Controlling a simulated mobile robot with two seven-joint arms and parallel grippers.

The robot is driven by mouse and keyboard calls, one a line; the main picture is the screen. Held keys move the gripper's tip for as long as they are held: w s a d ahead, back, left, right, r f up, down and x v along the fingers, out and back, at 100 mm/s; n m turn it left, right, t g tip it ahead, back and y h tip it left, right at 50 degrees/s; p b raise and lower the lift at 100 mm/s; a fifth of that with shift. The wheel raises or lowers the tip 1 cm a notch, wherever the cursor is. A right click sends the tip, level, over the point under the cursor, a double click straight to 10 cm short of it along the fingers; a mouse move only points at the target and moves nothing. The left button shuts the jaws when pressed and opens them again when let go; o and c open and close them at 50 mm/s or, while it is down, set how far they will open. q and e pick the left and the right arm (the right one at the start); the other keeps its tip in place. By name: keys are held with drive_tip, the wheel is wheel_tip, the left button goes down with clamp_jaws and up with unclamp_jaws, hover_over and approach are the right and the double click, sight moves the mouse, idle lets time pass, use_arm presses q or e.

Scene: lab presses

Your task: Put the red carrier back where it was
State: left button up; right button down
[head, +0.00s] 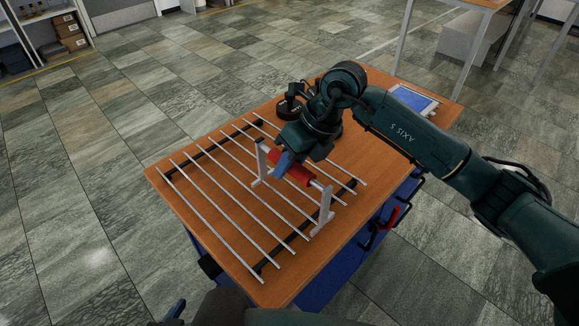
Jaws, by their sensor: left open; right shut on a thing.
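The red carrier (296,173) is a red block at a pale bar held between two white uprights (324,212). My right gripper (285,166), with a blue finger showing, is shut on the carrier from above. The gripper hides part of the carrier, so I cannot tell exactly how it sits on the bar. Only a small dark part of my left gripper (174,311) shows at the bottom edge, away from the table items; it is open.
A wooden table (170,178) carries several silver rods (207,208) lying across dark rails around the white uprights. A black round object (289,108) stands behind my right gripper. A tablet (414,99) lies at the far right corner. A red-handled clamp (390,217) is at the right side.

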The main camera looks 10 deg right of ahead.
drive_tip(key=shift+f, duration=0.6)
use_arm(q)
drive_tip(key=shift+w+r, duration=0.1)
drive_tip(key=shift+w, duration=0.05)
drive_tip(key=shift+a, duration=0.1)
use_arm(e)
drive_tip(key=c, duration=1.6)
unclamp_jaws()
drive_tip(key=shift+f, duration=0.2)
drive_tip(key=o, duration=0.4)
use_arm(q)
drive_tip(key=shift+r, duration=0.1)
use_arm(e)
drive_tip(key=shift+o, duration=0.2)
drive_tip(key=shift+r, duration=0.1)
drive_tip(key=shift+r, duration=0.2)
use_arm(q)
drive_tip(key=shift+w+f+b, duration=0.1)
drive_tip(key=shift+f+b, duration=0.15)
drive_tip(key=shift+b, duration=0.4)
use_arm(e)
drive_tip(key=v, duration=1.1)
drive_tip(key=shift+d+r, duration=0.25)
drive_tip(key=shift+r, duration=0.05)
